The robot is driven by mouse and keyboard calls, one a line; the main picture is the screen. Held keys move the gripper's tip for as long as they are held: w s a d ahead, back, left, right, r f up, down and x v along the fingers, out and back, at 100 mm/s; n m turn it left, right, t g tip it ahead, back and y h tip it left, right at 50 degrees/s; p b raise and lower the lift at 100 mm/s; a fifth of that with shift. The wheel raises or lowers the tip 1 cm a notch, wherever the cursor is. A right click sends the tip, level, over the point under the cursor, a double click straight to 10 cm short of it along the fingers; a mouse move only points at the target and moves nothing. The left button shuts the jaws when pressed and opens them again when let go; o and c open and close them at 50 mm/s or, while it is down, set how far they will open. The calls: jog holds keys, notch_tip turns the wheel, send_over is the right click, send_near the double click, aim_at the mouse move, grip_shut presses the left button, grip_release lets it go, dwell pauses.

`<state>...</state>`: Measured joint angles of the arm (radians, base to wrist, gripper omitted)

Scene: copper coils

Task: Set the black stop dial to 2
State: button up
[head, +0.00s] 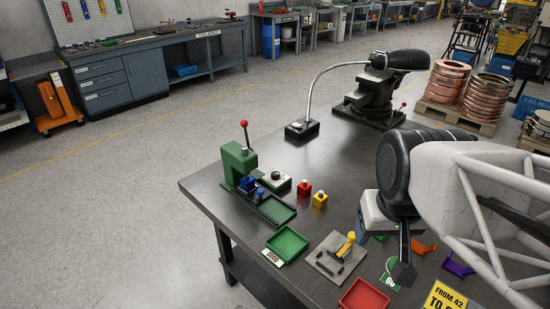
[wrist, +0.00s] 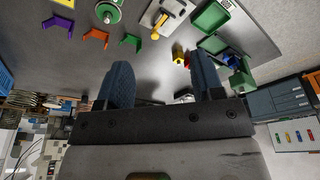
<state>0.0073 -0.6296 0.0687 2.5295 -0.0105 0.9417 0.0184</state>
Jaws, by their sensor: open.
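A small green box with a pale top carries a dark round knob, which looks like the black stop dial (head: 276,176). It stands on the dark workbench, right beside the green press (head: 238,165) with a red-balled lever. The dial's marks and setting are too small to read. My gripper (wrist: 160,62) is open and empty, with its two dark blue-grey fingers wide apart in the wrist view. In the head view it hangs over the right part of the bench, well away from the dial. I cannot make out the dial in the wrist view.
Red (head: 304,189) and yellow (head: 320,200) blocks stand just right of the dial. A green tray (head: 287,244), a grey plate (head: 330,258) with a yellow handle and a red tray (head: 364,296) lie nearer. A gooseneck lamp (head: 312,95) and a vise (head: 370,98) stand behind.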

jog(key=w, duration=0.1)
jog(key=m+g, duration=0.1)
jog(key=g, duration=0.2)
send_over(275, 174)
jog(key=f, duration=1.9)
jog(key=shift+s+d, duration=0.25)
jog(key=shift+d, duration=0.05)
jog(key=shift+w+a+f, duration=0.2)
jog(key=shift+w+f, duration=0.2)
jog(key=shift+f, duration=0.15)
jog(key=shift+f, duration=3.75)
